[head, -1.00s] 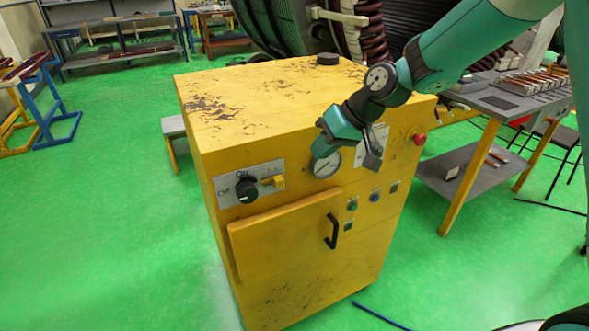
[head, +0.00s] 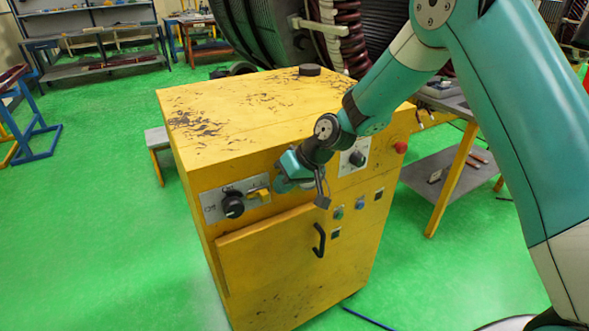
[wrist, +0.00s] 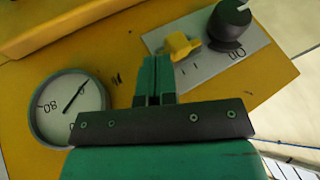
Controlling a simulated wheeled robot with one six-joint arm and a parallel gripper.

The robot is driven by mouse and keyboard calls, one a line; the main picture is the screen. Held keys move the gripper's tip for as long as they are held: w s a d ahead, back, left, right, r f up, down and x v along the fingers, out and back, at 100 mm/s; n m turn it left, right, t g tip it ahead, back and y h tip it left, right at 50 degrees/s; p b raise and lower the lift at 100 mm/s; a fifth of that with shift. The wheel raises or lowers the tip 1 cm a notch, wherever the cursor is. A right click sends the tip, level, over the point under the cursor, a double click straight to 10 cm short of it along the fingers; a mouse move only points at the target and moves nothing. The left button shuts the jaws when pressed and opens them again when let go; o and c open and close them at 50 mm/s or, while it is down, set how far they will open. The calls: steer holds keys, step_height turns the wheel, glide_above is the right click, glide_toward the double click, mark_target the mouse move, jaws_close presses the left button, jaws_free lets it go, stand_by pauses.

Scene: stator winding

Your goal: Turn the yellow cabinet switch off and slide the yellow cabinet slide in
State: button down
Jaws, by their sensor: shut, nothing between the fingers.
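The yellow cabinet (head: 265,265) stands in the middle of the head view. Its switch, a black knob (head: 233,204), is on a grey plate with On and Off labels. I cannot tell its setting. In the wrist view, the knob (wrist: 229,27) shows at the upper right with a pale mark. The yellow slide (head: 259,195) is on the same plate, right of the knob; in the wrist view, it (wrist: 180,46) lies just beyond my fingertips. My gripper (head: 281,186) is shut and empty, right of the slide. The wrist view shows its green fingers (wrist: 155,72) together; contact with the slide is unclear.
A round gauge (wrist: 68,105) is beside my gripper in the wrist view. A second knob (head: 357,158), a red button (head: 400,147) and small buttons sit farther right on the cabinet front. Below is a door with a black handle (head: 319,240).

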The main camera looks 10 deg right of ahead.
steer(key=shift+x, duration=0.75)
steer(key=shift+s+a, duration=0.15)
steer(key=shift+a, duration=0.4)
steer(key=shift+s+a, duration=0.15)
steer(key=shift+a, duration=0.45)
steer(key=shift+r, duration=0.1)
steer(key=shift+d+r, duration=0.15)
steer(key=shift+r, duration=0.1)
steer(key=p, duration=0.5)
glide_toward(269, 193)
steer(key=shift+d+r, duration=0.35)
